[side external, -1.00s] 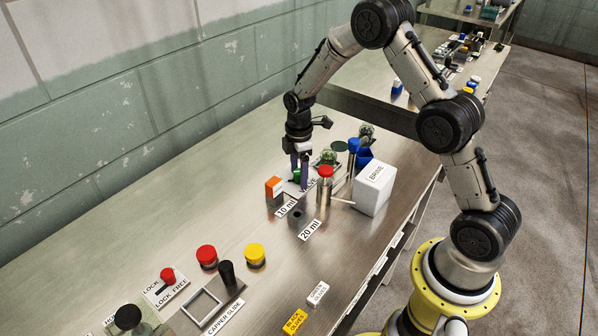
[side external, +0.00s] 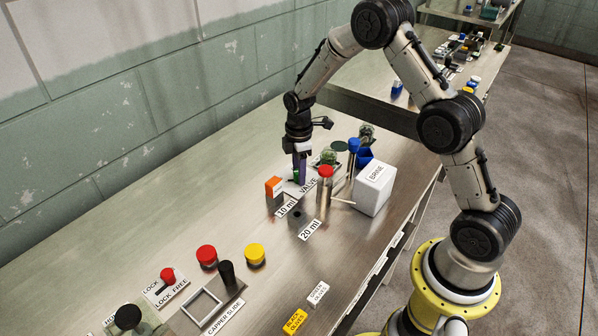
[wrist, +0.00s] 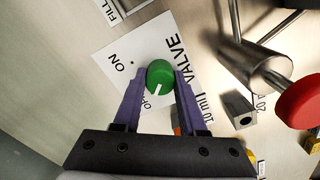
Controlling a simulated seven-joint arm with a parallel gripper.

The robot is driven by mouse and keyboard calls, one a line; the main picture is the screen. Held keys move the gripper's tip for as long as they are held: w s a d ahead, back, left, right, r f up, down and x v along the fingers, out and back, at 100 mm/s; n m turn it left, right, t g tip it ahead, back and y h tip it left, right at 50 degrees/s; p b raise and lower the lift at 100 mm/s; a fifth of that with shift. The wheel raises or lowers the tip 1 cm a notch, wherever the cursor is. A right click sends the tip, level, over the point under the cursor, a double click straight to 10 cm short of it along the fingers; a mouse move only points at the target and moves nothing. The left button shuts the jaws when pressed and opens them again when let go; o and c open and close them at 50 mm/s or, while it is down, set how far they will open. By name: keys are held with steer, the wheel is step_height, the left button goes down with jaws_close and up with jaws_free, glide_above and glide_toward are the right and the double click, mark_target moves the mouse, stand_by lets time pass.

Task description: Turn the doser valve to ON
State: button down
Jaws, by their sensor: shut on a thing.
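The doser valve is a round green knob (wrist: 159,74) with a white pointer line, on a white plate (wrist: 131,46) marked VALVE. The ON mark and its dot lie to the knob's upper left in the wrist view. Lettering below the knob, seemingly OFF, is partly hidden by a finger. The pointer points down in the picture, towards that lettering and away from ON. My gripper (wrist: 161,81) has its purple fingers shut on the knob, one on each side. In the side view my gripper (side external: 299,180) reaches down to the plate and mostly hides the knob.
A red-capped steel cylinder (side external: 325,185), blue-topped post (side external: 353,150) and white BRINE box (side external: 374,188) stand to the right. The table between the wall and my gripper is clear.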

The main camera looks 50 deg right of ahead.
steer(key=m, duration=1.3)
steer(key=shift+d+m, duration=0.1)
steer(key=shift+m, duration=2.1)
steer(key=shift+c, duration=2.3)
jaws_free()
steer(key=shift+r, duration=0.1)
